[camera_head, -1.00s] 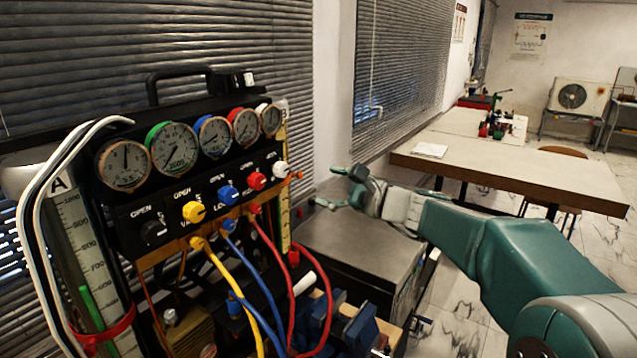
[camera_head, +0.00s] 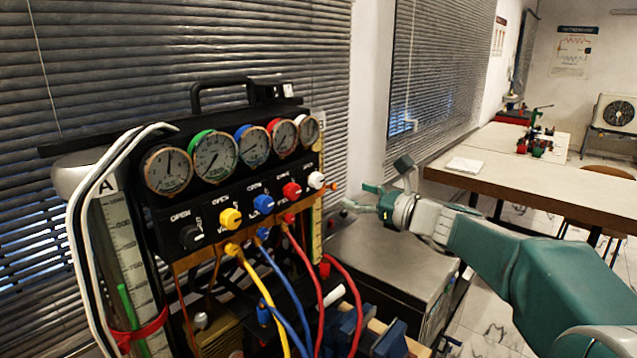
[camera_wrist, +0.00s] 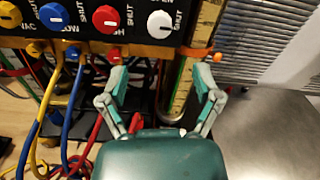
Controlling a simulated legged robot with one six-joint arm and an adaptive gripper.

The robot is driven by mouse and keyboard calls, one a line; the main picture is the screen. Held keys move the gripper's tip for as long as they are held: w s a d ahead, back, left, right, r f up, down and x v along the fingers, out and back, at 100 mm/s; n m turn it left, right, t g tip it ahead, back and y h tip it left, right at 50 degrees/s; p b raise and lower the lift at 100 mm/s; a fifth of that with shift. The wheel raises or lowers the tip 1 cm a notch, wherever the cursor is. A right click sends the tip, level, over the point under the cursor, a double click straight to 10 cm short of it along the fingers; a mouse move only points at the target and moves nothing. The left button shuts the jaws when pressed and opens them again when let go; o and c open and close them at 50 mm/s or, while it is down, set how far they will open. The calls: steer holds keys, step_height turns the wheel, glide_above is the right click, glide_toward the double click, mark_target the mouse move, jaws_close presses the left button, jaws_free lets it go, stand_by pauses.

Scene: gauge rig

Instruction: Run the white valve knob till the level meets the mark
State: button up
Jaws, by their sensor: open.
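The white valve knob (camera_head: 316,180) is at the right end of the knob row on the black gauge panel (camera_head: 205,215). It also shows in the wrist view (camera_wrist: 160,24), near the top, with "SHUT" printed beside it. My gripper (camera_head: 361,197) is open and empty, to the right of the knob and apart from it. In the wrist view its two fingers (camera_wrist: 157,75) are spread below the knob. A clear scaled cylinder (camera_head: 125,250) marked A stands at the left with a red band (camera_head: 140,330) around it.
Red (camera_head: 291,190), blue (camera_head: 263,204), yellow (camera_head: 230,218) and black (camera_head: 191,236) knobs sit left of the white one, with hoses below. A grey metal cabinet (camera_head: 385,265) is at right.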

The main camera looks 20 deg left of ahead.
mark_target(320, 182)
steer(key=x, duration=1)
steer(key=shift+w+a, duration=0.15)
steer(key=shift+a, duration=0.2)
steer(key=shift+d, duration=0.1)
jaws_close()
